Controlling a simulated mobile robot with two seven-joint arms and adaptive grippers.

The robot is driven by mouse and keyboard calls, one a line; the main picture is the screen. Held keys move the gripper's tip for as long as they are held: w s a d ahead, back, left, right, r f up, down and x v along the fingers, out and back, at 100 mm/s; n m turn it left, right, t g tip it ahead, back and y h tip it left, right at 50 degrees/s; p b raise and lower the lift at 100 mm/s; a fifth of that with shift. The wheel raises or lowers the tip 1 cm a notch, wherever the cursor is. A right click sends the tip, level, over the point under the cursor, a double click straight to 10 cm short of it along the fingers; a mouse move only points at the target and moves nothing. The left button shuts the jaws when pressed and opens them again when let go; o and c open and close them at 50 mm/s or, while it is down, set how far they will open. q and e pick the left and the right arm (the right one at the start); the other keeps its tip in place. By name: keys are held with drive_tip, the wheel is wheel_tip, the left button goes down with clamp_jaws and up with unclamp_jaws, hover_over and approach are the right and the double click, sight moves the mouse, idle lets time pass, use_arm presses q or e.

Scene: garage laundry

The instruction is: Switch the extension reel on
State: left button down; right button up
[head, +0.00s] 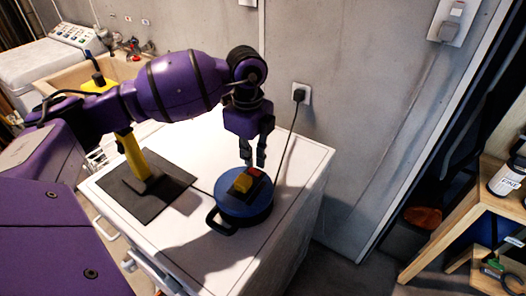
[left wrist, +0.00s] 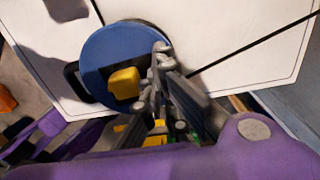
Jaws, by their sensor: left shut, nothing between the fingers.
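The extension reel (head: 232,210) is a round blue drum with a black handle, lying on a white cabinet (head: 301,163). A yellow block (head: 242,183) and a small red part (head: 256,172) show on its top. My left gripper (head: 254,164) points down just above the reel's far edge, by the red part; I cannot tell if it touches. In the left wrist view the shut, empty fingers (left wrist: 160,52) overlap the right side of the reel (left wrist: 113,45), beside the yellow block (left wrist: 124,82), and hide the red part. My right gripper is out of view.
A black cord runs from the reel to a wall socket (head: 301,93). Wooden shelves (head: 470,205) stand at the right. The cabinet's front part is clear.

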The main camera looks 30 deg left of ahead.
sight(251, 169)
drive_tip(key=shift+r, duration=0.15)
use_arm(q)
drive_tip(key=shift+f, duration=0.25)
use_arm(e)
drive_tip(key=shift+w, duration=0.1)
use_arm(q)
drive_tip(key=shift+f, duration=0.35)
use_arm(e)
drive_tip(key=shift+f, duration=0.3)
use_arm(q)
drive_tip(key=shift+f, duration=0.5)
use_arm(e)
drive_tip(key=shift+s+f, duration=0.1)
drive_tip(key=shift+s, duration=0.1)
use_arm(q)
drive_tip(key=shift+s+f+b, duration=0.1)
drive_tip(key=shift+f+b, duration=0.1)
drive_tip(key=shift+b, duration=0.1)
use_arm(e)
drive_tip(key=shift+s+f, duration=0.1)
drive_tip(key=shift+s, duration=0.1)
